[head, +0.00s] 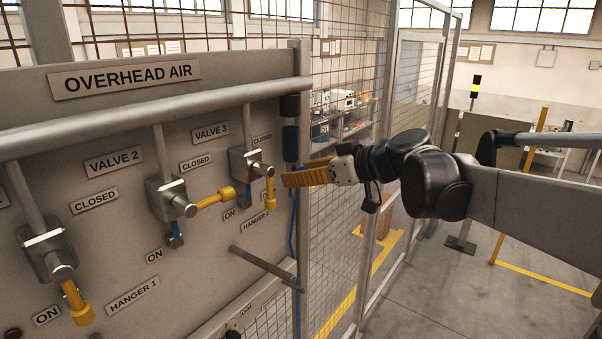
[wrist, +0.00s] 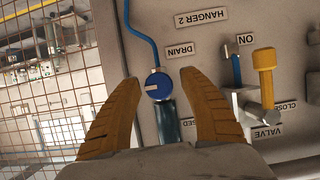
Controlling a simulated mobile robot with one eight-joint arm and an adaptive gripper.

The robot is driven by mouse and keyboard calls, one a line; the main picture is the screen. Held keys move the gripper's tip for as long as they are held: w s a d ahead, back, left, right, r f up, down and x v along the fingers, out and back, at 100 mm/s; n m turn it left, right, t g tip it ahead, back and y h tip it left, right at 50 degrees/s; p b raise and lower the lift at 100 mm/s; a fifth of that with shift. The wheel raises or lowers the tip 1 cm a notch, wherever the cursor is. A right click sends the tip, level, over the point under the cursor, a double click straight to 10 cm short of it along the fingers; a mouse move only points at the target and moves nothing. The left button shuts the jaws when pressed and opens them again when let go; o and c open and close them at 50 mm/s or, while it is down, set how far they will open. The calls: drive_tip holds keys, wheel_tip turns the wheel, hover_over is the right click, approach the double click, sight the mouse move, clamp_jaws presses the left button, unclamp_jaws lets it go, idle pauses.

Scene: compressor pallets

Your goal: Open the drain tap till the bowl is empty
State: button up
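The drain tap (wrist: 158,85) is a round blue knob with a pale mark across it, under the DRAIN label (wrist: 180,50) in the upside-down wrist view. The dark teal bowl (wrist: 168,122) joins it; the bowl also shows in the head view (head: 290,143) at the panel's right edge. I cannot tell how much liquid it holds. My gripper (wrist: 163,80) is open, its yellow fingers on either side of the tap with gaps showing. In the head view my gripper (head: 287,179) covers the tap.
A blue hose (wrist: 143,35) runs from the tap. Yellow-handled valve 3 (head: 269,188) is close to my gripper; valve 2 (head: 210,200) is farther left. A hanger bar (head: 266,268) juts out below. A mesh fence (head: 345,210) stands right of the panel.

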clamp_jaws()
drive_tip(key=shift+f+m+g+y+b, duration=0.15)
drive_tip(key=shift+m+g+y+b, duration=0.35)
drive_tip(key=shift+m+b, duration=0.45)
drive_tip(key=shift+m+g, duration=0.4)
drive_tip(key=shift+m, duration=0.25)
drive_tip(key=shift+r, duration=0.2)
drive_tip(key=shift+o, duration=0.9)
unclamp_jaws()
drive_tip(key=v, duration=1.2)
drive_tip(key=shift+f, duration=0.2)
